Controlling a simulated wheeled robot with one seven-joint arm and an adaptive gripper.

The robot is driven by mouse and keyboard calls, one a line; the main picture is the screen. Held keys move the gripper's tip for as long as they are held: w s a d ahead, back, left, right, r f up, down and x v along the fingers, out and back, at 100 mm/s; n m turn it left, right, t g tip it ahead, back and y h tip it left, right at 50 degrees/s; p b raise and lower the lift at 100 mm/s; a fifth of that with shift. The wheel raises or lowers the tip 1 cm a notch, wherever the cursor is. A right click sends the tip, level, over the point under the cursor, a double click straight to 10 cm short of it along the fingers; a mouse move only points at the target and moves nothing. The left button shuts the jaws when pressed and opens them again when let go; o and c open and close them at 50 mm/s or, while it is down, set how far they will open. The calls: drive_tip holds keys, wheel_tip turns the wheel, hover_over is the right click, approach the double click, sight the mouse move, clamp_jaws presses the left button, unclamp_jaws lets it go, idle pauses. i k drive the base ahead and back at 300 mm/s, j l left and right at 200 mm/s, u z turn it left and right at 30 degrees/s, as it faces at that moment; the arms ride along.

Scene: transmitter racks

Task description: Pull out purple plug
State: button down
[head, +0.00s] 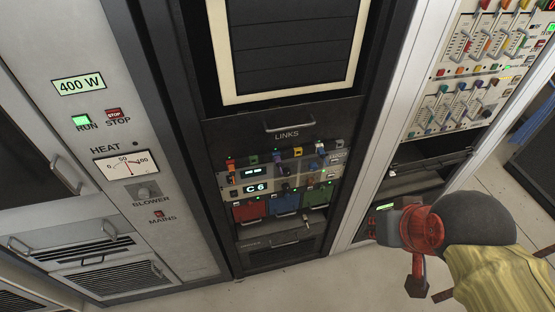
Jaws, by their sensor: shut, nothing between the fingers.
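A small purple plug (284,186) appears in the patch panel (262,176) below the LINKS label, near the C6 display. Another bluish-purple piece (278,158) sits above it in the upper row; at this size I cannot tell exactly how each is seated. My gripper (374,230) is at the lower right, in front of the white rack post, right of and lower in the picture than the panel. It looks shut and empty, well apart from the plug. Its fingertips are small and dark against the rack.
A drawer handle (289,124) juts out above. A grey 400 W cabinet (110,130) stands left. Open floor (300,285) lies in front.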

sight(278, 161)
drive_tip(key=k+j+z, duration=0.15)
drive_tip(key=j+z, duration=0.2)
drive_tip(key=k+j+z, duration=0.2)
drive_tip(key=z, duration=0.2)
drive_tip(key=k+j+z, duration=0.35)
drive_tip(key=i, duration=0.05)
